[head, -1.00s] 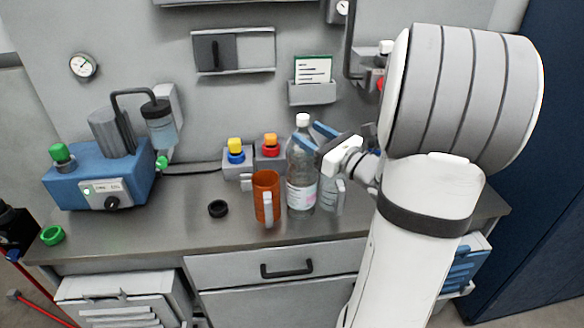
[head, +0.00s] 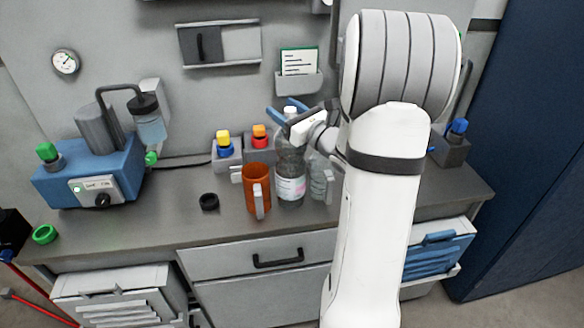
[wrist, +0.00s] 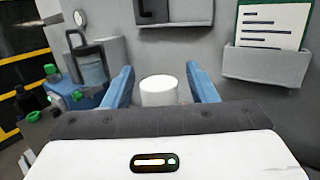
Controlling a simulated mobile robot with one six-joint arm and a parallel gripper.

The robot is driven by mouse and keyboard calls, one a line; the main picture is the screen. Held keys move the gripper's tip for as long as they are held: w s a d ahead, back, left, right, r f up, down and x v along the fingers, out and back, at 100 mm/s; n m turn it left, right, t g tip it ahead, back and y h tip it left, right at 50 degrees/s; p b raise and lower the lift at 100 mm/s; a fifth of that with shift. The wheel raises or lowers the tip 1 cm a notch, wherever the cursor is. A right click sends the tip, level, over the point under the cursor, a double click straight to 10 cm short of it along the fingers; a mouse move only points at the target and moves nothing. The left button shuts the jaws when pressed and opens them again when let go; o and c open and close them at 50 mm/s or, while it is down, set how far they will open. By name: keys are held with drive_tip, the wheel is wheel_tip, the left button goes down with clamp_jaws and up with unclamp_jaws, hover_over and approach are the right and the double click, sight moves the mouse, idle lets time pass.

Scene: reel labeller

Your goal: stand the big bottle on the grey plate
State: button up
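The big bottle (head: 290,165) is clear, with a white cap and a pale label. It stands upright on the bench, just right of the orange mug. My gripper (head: 279,106) is open at the bottle's top, its blue fingers on either side of the cap. In the wrist view the white cap (wrist: 160,91) sits between the open fingers (wrist: 160,72), with a gap on each side. The bottle's body is hidden there. I cannot make out the grey plate for certain in either view.
An orange mug (head: 257,190) stands close left of the bottle, and a smaller clear bottle (head: 320,178) close right. A black ring (head: 209,201) lies left of the mug. The blue labeller (head: 90,175) is at the left. The bench front between the labeller and ring is clear.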

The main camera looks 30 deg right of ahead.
clamp_jaws()
idle(0.3)
idle(0.8)
drive_tip(key=shift+r, duration=0.15)
